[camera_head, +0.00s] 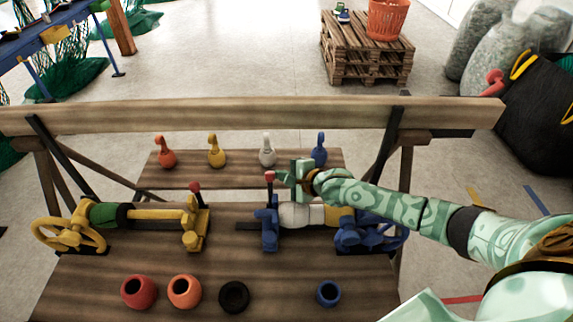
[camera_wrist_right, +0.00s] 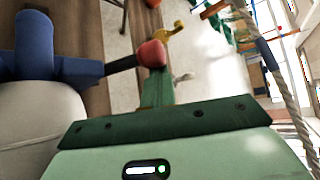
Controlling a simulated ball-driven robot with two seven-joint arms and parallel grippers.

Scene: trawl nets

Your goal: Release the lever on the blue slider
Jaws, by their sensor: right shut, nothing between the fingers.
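The blue slider (camera_head: 268,231) stands on the wooden bench, right of its middle. Its lever ends in a red knob (camera_head: 270,176) and stands about upright. My right gripper (camera_head: 282,177) is shut and empty, its fingertips just right of the red knob. In the right wrist view the green fingers (camera_wrist_right: 157,88) reach right up to the red knob (camera_wrist_right: 151,54), and the blue slider (camera_wrist_right: 35,45) is at the left. I cannot tell whether the fingertips touch the knob. My left gripper is not in view.
A yellow slider (camera_head: 196,224) with its own red-knobbed lever stands to the left. A blue handwheel (camera_head: 372,232) is under my right forearm. Several coloured weights (camera_head: 216,151) stand behind on a shelf. Round pots (camera_head: 185,291) line the front. A wooden beam (camera_head: 250,114) crosses behind.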

